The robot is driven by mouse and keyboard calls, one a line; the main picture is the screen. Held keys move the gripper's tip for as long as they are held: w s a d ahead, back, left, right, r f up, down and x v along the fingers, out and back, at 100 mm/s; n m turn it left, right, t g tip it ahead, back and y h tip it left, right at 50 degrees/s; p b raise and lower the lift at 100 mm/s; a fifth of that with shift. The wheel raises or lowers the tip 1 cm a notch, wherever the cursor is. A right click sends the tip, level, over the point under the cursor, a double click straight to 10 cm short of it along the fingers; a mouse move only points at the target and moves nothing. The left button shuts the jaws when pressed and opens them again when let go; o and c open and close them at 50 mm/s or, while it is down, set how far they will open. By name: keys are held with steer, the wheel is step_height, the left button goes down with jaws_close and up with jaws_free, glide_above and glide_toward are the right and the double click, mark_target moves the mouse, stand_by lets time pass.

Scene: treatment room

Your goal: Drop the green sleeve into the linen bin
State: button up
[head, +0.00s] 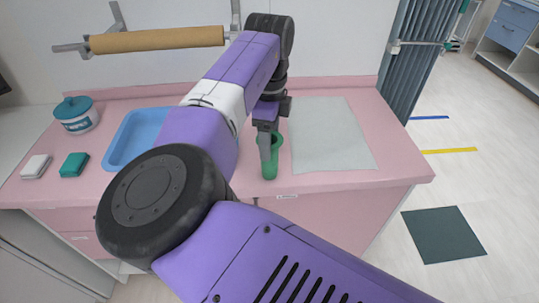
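The green sleeve (270,169) looks like a short upright hollow cylinder at the front part of the pink counter. My gripper (266,150) points down at it, and a dark finger overlaps its rim and upper part. I cannot tell whether the finger is inside the sleeve or in front of it. The other finger is not clearly seen, so I cannot tell whether the gripper is open or shut on the sleeve. No linen bin can be made out in this view.
The pink counter (340,180) also holds a grey-white mat (330,135), a blue tray (128,147) partly behind my arm, a teal-lidded jar (77,115), and a white block (36,167) and a teal block (74,165). A dark mat (443,235) lies on the floor at right.

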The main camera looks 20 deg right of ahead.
steer(key=shift+f+p, duration=0.3)
steer(key=shift+f, duration=2.5)
steer(key=c, duration=1.1)
steer(key=shift+r, duration=0.1)
